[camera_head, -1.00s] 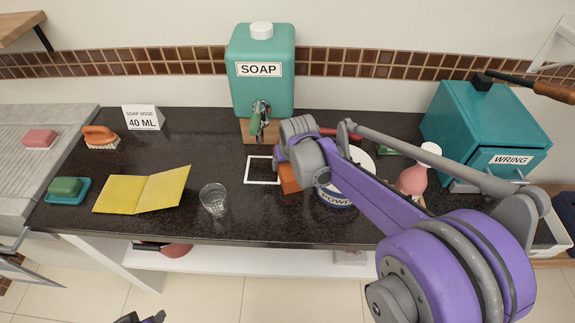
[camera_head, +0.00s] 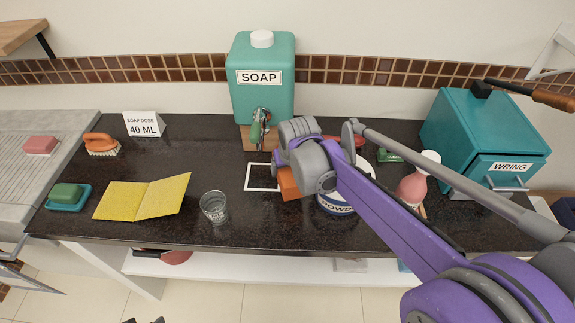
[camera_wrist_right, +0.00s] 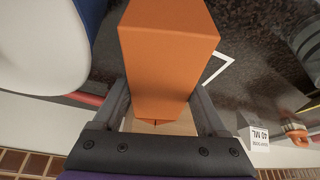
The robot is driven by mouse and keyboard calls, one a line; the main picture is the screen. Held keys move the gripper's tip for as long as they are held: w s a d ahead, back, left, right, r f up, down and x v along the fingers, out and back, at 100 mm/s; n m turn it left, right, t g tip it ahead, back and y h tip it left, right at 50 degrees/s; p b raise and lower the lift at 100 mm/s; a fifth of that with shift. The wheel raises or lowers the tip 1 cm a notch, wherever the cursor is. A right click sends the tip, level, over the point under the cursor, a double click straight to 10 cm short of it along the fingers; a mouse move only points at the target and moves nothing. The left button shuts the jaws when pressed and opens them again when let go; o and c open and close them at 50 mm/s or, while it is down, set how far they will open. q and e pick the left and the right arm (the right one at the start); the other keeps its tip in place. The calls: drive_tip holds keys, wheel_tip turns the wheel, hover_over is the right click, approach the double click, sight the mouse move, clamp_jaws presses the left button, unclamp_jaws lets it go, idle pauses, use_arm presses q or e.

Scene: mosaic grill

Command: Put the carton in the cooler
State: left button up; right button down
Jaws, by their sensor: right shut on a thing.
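My right gripper (camera_head: 283,166) is shut on an orange box (camera_wrist_right: 168,55), which may be the carton. In the right wrist view the box sits between the two fingers (camera_wrist_right: 160,118). In the head view its lower part (camera_head: 288,184) shows below the gripper, beside a white-outlined square on the counter. I cannot tell whether the box touches the counter. No cooler can be made out; a teal box labelled WRING (camera_head: 475,140) stands at the right. Only dark tips, perhaps of my left gripper (camera_head: 143,321), show at the bottom edge.
A teal SOAP dispenser (camera_head: 262,95) stands behind the square. A POWD-labelled tub (camera_head: 337,209) is close right of the orange box, partly behind my arm.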

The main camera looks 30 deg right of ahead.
drive_tip(key=s+a, duration=0.2)
drive_tip(key=s, duration=0.2)
drive_tip(key=s+a, duration=0.3)
drive_tip(key=s, duration=0.1)
drive_tip(key=s+a, duration=0.3)
drive_tip(key=s, duration=0.2)
drive_tip(key=shift+s+a, duration=0.1)
drive_tip(key=shift+s, duration=0.05)
